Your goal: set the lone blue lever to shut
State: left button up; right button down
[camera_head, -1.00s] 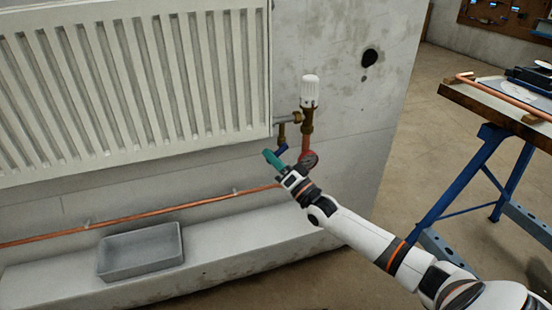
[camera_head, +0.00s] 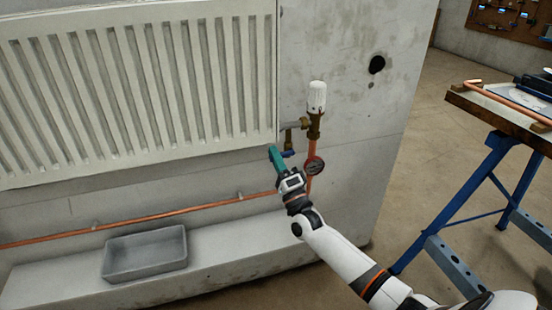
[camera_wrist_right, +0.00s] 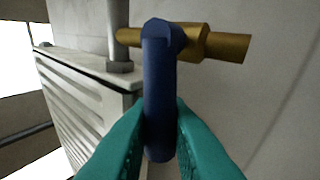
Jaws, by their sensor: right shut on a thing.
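The blue lever (camera_head: 288,153) sits on a small brass valve (camera_head: 289,138) below the radiator's lower right corner. In the right wrist view the lever (camera_wrist_right: 160,85) stands crosswise to the brass body (camera_wrist_right: 225,46). My right gripper (camera_head: 274,153) has its teal fingers shut on the lever's free end. In the wrist view the fingers (camera_wrist_right: 160,130) press it from both sides. My left gripper is not in view.
A white thermostatic head (camera_head: 317,97) stands above the valve. The white radiator (camera_head: 140,85) is at upper left. A grey tray (camera_head: 145,270) sits on the ledge. A blue-legged workbench (camera_head: 480,195) stands right.

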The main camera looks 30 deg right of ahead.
dwell(0.3)
jog(key=c, duration=1.4)
grip_release()
jog(key=shift+c, duration=0.2)
